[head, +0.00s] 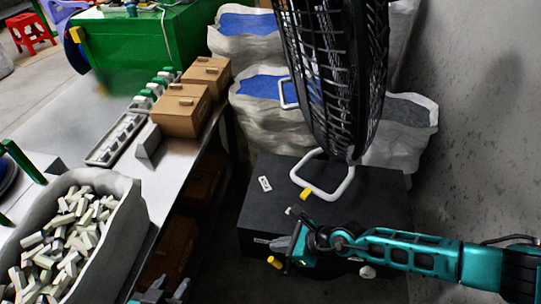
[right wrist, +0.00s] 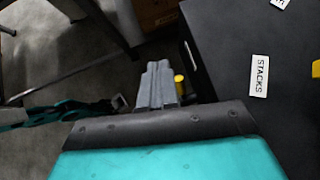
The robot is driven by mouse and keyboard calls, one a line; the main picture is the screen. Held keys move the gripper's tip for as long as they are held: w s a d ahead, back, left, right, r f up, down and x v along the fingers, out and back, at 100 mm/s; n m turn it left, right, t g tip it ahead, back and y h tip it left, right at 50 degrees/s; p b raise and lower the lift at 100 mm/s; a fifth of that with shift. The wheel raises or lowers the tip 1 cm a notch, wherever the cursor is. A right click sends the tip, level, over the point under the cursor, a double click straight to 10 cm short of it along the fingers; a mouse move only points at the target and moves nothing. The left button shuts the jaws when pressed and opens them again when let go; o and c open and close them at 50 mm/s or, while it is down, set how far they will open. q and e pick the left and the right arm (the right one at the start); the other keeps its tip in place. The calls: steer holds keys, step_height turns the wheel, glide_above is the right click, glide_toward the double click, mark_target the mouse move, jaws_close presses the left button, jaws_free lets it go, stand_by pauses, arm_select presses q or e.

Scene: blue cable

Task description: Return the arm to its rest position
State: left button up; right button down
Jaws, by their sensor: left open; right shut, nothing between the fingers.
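My right gripper (head: 272,242) is over the front left part of the black box in the head view, its arm coming in from the right. In the right wrist view its grey fingers (right wrist: 158,82) are together, with nothing between them. My left gripper (head: 166,291) shows only partly at the bottom edge of the head view, near the metal table's front edge. Its fingers are apart and I see nothing between them. The rest of the left arm is mostly out of the head view.
A black box (head: 258,215) carries a black fan (head: 335,70) on a white stand. A white label (right wrist: 260,75) lies on the box. A metal table (head: 165,178) at left holds a sack of pale blocks (head: 125,235) and brown boxes (head: 180,110). A grey wall (head: 480,120) bounds the right.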

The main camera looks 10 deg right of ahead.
steer(key=s+a+r+m+t+y, duration=0.1)
steer(key=a+r+m+t, duration=0.3)
steer(key=m, duration=0.7)
steer(key=s+a+r+m+t+y, duration=0.1)
steer(key=a+r+m+t, duration=0.15)
steer(key=r+m, duration=0.65)
steer(key=s+d+f+m+h, duration=0.4)
steer(key=d+m, duration=0.5)
steer(key=m, duration=0.4)
steer(key=s+d+f+m+h, duration=0.4)
steer(key=d+m, duration=0.5)
steer(key=m, duration=0.4)
